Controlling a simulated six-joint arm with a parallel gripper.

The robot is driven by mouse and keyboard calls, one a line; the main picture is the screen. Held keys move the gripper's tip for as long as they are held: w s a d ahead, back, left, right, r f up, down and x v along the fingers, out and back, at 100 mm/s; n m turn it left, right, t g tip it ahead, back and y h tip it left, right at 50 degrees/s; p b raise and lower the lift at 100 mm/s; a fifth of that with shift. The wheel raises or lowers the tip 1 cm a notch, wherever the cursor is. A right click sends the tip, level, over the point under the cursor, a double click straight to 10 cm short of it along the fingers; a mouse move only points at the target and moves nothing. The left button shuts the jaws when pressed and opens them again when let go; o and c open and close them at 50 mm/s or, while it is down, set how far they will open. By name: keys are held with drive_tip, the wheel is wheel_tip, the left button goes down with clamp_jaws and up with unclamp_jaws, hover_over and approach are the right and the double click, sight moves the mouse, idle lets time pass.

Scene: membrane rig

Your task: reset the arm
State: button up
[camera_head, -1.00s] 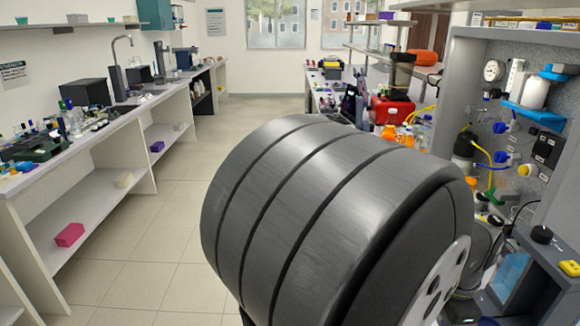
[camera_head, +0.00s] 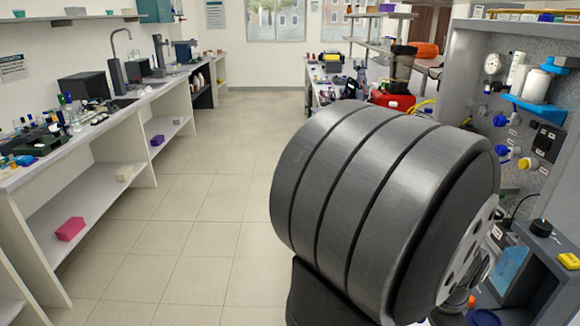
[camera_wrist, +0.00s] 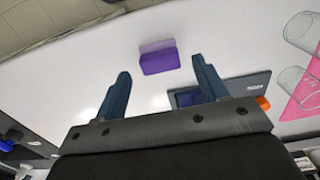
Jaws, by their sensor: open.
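My gripper (camera_wrist: 160,92) shows in the wrist view with its two dark blue fingers wide apart and nothing between them. It is open and empty above a white surface (camera_wrist: 75,65). A purple block (camera_wrist: 160,60) lies on that surface beyond the fingertips, roughly centred between them. In the head view, a large grey ribbed link of my arm fills the lower right, and my gripper is hidden there.
A dark flat device (camera_wrist: 245,88) lies beside the right finger. Clear glassware (camera_wrist: 295,80) stands on a pink mat (camera_wrist: 302,98) at the right. The membrane rig panel (camera_head: 500,65) stands right of my arm. The aisle floor (camera_head: 215,195) is clear.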

drive_tip(key=s+d+r, duration=0.2)
drive_tip(key=s+r, duration=0.6)
drive_tip(key=s, duration=0.4)
drive_tip(key=w+f, duration=0.2)
drive_tip(key=w, duration=0.9)
drive_tip(key=w+a+f, duration=0.1)
drive_tip(key=w+f, duration=0.1)
drive_tip(key=w, duration=0.9)
drive_tip(key=shift+w+a+f, duration=0.15)
drive_tip(key=shift+a+f, duration=0.05)
drive_tip(key=shift+a, duration=0.1)
drive_tip(key=shift+r, duration=0.1)
drive_tip(key=s+d+r, duration=0.2)
drive_tip(key=s+r, duration=0.1)
drive_tip(key=s, duration=1.6)
drive_tip(key=shift+s+r, duration=0.2)
drive_tip(key=shift+d, duration=0.1)
